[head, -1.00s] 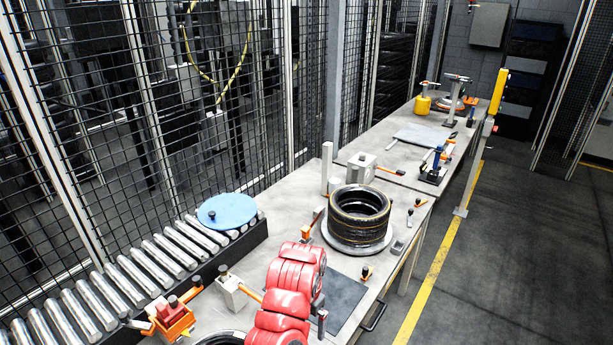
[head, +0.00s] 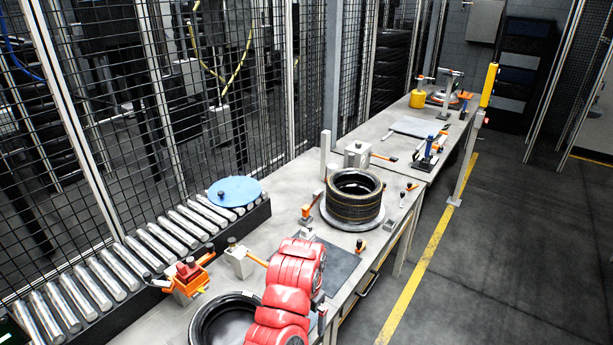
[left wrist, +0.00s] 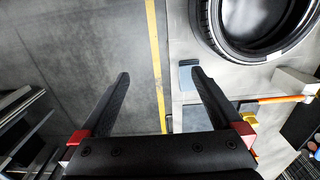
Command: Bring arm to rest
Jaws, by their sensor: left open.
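A red arm (head: 285,290) of mine reaches over the bench (head: 290,222) from the bottom of the head view, and I cannot make out its gripper there. In the left wrist view my left gripper (left wrist: 160,80) is open. Its two dark fingers stand wide apart, with only floor and bench edge between them and nothing held. A black tyre (left wrist: 216,40) lies on the bench at the upper right of that view, apart from the fingers. My right gripper is not in view.
A tyre (head: 338,206) lies flat on a round plate on the bench. Another tyre (head: 200,325) is at the bottom edge. A roller conveyor (head: 115,258) with a blue disc (head: 234,190) runs at the left. The floor (head: 500,250) beyond the yellow line is clear.

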